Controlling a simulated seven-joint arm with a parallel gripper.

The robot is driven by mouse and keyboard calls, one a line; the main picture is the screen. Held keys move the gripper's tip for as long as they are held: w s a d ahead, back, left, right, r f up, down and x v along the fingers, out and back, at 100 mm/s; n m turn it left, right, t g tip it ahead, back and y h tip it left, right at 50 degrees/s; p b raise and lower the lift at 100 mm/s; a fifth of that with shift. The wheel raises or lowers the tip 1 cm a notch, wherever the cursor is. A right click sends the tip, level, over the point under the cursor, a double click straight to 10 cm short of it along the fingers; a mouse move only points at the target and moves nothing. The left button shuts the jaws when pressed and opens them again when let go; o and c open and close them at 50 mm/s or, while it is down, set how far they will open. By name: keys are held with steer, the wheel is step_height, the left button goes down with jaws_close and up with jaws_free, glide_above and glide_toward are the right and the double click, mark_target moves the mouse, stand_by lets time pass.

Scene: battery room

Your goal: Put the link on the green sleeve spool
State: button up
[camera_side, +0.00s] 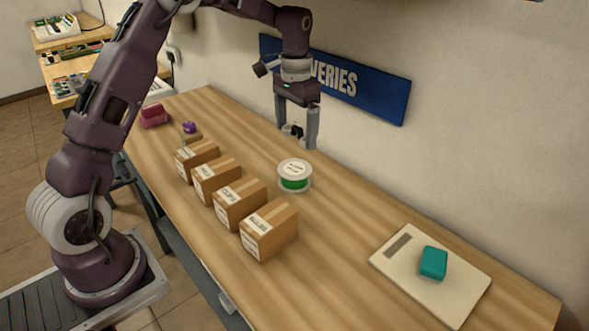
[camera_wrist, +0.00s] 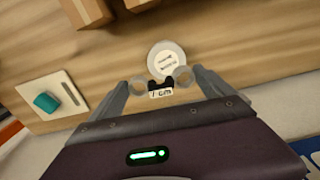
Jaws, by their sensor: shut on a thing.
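The green sleeve spool (camera_side: 294,181) is a round spool with white flanges and a green band, standing flat on the wooden bench; its labelled white top also shows in the wrist view (camera_wrist: 168,55). My gripper (camera_side: 298,133) points down above the bench, up and back from the spool near the wall, and is apart from it. It is shut on the link (camera_wrist: 161,88), a small dark piece with a white tag reading "1 cm", held between the grey fingertips. In the side view the link is a small dark patch, partly hidden by the fingers.
Several cardboard boxes (camera_side: 270,232) stand in a row along the bench's front edge. A small purple item (camera_side: 189,127) and a dark pink object (camera_side: 153,116) are at the far end. A pale scale (camera_side: 400,265) bears a teal block (camera_side: 433,263). Bare bench lies between spool and scale.

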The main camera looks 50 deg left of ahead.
mark_target(293, 169)
steer(key=shift+n, duration=0.3)
steer(key=f, duration=0.3)
steer(key=a+f, duration=0.1)
steer(key=f, duration=0.5)
steer(key=shift+w+a+f, duration=0.2)
steer(key=shift+w+f, duration=0.05)
steer(key=shift+f, duration=0.1)
steer(key=shift+f, duration=0.1)
